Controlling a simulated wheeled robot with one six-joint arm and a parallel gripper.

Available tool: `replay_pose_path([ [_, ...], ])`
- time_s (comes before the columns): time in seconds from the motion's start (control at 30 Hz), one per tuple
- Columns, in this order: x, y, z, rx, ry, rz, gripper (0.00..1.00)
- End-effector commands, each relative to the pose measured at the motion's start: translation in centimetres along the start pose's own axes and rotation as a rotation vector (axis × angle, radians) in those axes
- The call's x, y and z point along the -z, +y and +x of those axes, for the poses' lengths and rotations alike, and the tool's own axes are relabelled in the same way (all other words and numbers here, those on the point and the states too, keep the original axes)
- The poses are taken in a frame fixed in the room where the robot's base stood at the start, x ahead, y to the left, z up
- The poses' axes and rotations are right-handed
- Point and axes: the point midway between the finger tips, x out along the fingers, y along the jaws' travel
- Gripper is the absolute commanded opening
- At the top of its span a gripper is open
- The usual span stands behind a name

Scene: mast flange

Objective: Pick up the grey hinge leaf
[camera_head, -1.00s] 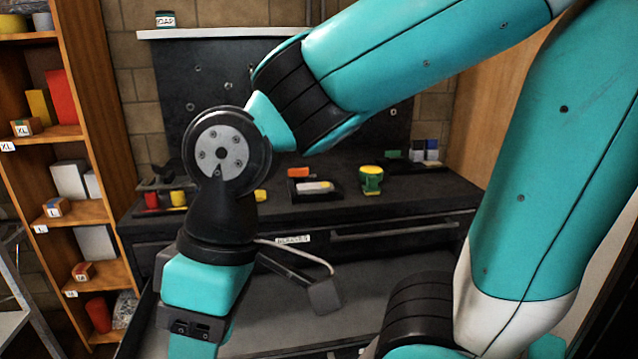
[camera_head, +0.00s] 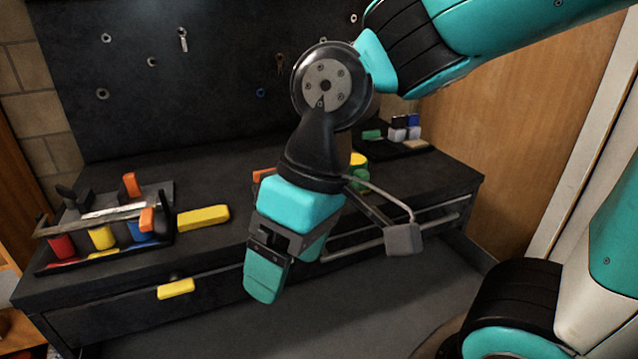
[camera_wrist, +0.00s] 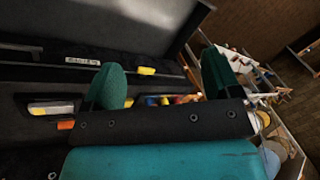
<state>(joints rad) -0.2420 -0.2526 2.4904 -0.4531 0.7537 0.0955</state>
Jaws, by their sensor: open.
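My gripper (camera_head: 264,278) hangs in front of the workbench's front edge in the head view. In the wrist view its two teal fingers (camera_wrist: 162,78) stand apart with nothing held between them. I cannot pick out the grey hinge leaf for certain. A pale grey piece with a yellow spot (camera_wrist: 50,107) lies in a dark tray at the left of the wrist view, left of the fingers. It may be the leaf, but it is too small to tell. In the head view my arm hides part of the bench top.
The workbench (camera_head: 215,245) carries a rack of coloured blocks (camera_head: 103,238) at left and a yellow block (camera_head: 203,217). A drawer front has a yellow handle (camera_head: 175,288). Small boxes (camera_head: 404,128) stand at the back right.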

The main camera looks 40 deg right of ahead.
Motion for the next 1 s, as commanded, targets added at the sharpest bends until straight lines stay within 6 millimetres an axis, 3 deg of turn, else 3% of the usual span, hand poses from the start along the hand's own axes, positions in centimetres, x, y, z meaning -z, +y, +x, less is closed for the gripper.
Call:
replay_pose_path([
  [0.17,9.3,6.9,-4.1,-0.114,0.008,0.568,0.83],
  [0.3,16.0,15.7,-6.5,-0.218,0.057,1.165,0.83],
  [0.4,18.9,21.7,-7.3,-0.276,0.109,1.554,0.83],
  [0.5,20.6,26.6,-7.6,-0.314,0.163,1.864,0.83],
  [0.63,21.4,30.4,-7.6,-0.34,0.214,2.119,0.83],
  [0.77,21.4,32.0,-6.9,-0.35,0.234,2.219,0.83],
  [1.0,20.6,33.3,-2.4,-0.353,0.231,2.226,0.83],
])
